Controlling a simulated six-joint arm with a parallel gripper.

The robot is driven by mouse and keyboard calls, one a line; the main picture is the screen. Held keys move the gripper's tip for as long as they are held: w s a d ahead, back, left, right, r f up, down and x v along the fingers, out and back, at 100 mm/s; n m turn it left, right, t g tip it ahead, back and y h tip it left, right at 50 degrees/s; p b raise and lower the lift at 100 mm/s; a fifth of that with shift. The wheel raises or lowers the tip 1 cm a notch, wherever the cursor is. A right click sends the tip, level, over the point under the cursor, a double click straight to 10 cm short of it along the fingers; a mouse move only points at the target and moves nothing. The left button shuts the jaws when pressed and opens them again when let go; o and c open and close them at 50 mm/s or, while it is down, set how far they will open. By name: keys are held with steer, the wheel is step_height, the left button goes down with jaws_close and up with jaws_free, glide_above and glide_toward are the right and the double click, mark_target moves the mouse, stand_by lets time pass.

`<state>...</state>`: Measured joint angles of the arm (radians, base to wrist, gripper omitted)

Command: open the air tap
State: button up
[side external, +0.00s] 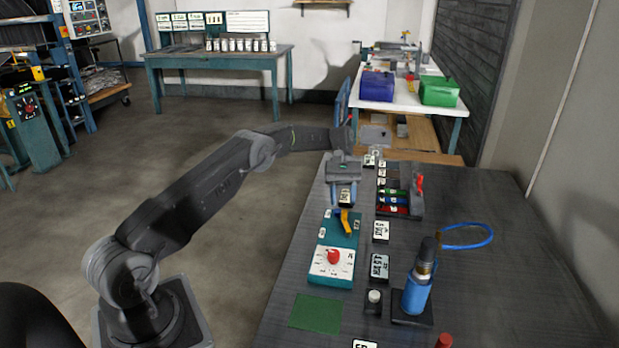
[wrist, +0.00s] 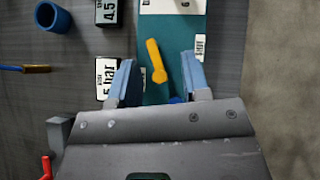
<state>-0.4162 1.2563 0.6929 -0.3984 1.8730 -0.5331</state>
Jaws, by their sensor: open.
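The air tap's yellow lever (side external: 346,222) is on a teal panel (side external: 340,232) on the dark bench. In the wrist view the lever (wrist: 156,62) runs nearly along the fingers, its far end tilted slightly left. My gripper (side external: 344,203) is above the far part of the panel, pointing down. Its two blue fingers are apart, one on each side of the lever in the wrist view (wrist: 158,66). A gap shows between the lever and each finger, and the gripper is empty. A blue part at the lever's near end is mostly hidden by my gripper.
A red knob (side external: 333,256) sits on the panel's white near plate. Label blocks (side external: 379,268) stand along its right side. A tray with a red-handled item (side external: 419,186) and a blue cylinder (side external: 416,293) are farther right. A green mat (side external: 316,312) lies in front.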

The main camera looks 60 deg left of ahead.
steer(key=s+a+r, duration=0.6)
steer(key=s+a, duration=0.1)
steer(key=a, duration=0.1)
steer(key=shift+s, duration=0.15)
steer(key=shift+r, duration=0.1)
steer(key=t+y, duration=0.2)
steer(key=y, duration=0.1)
glide_toward(345, 211)
step_height(345, 211, up, 4)
steer(key=a, duration=0.1)
steer(key=shift+t+y, duration=0.3)
steer(key=x, duration=1.3)
steer(key=shift+d+f, duration=0.15)
steer(key=shift+f, duration=0.2)
jaws_close()
